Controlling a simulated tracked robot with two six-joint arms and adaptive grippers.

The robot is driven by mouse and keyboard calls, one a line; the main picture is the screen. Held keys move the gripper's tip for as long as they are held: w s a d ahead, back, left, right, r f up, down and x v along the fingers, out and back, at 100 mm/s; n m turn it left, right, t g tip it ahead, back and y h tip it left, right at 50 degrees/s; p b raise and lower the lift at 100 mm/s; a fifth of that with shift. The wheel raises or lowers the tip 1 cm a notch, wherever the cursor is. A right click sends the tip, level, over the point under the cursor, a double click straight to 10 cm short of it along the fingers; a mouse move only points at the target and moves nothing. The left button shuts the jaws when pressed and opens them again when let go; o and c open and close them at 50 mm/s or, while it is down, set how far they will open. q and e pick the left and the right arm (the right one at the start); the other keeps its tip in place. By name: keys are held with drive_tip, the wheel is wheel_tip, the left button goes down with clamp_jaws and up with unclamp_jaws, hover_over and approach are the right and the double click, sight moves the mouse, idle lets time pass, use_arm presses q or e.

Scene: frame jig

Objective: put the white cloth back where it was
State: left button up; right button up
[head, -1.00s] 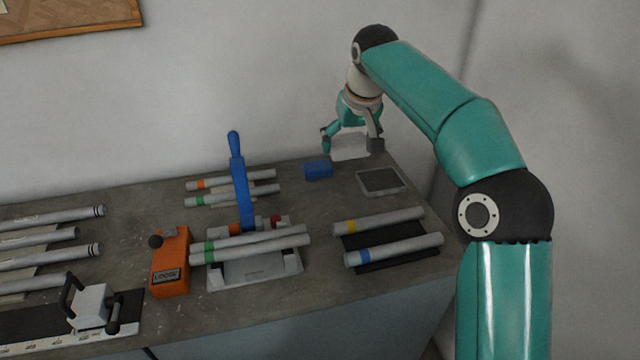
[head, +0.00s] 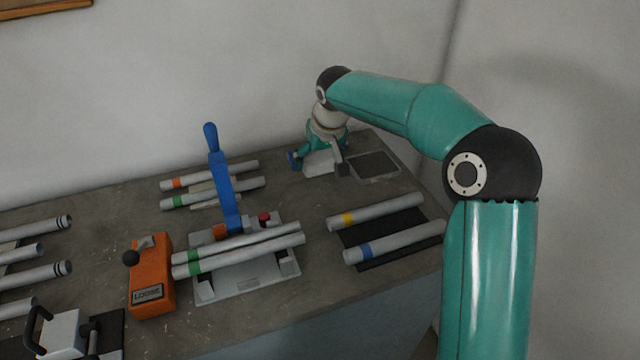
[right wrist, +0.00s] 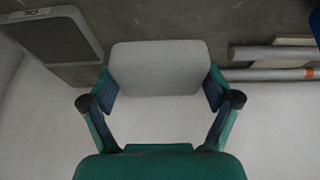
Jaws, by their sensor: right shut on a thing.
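The white cloth (head: 319,162) is a pale flat rounded rectangle, held near the back right of the bench. My right gripper (head: 317,168) is shut on it, one finger at each side. In the right wrist view the cloth (right wrist: 160,68) spans between the two fingertips (right wrist: 160,92). It is low over the bench, left of the grey-rimmed dark tray (head: 397,172); I cannot tell if it touches the bench. The tray looks empty, also in the right wrist view (right wrist: 92,22). My left gripper is not in view.
The wall is close behind my gripper.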

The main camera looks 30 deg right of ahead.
sight(324, 168)
drive_tip(key=shift+s+f, duration=0.1)
drive_tip(key=shift+f, duration=3.55)
drive_tip(key=o, duration=0.9)
drive_tip(key=shift+f, duration=0.1)
drive_tip(key=shift+c, duration=0.2)
drive_tip(key=v, duration=1.1)
drive_tip(key=shift+b, duration=0.3)
drive_tip(key=shift+s+r, duration=0.2)
drive_tip(key=shift+r, duration=0.4)
drive_tip(key=shift+f, duration=0.1)
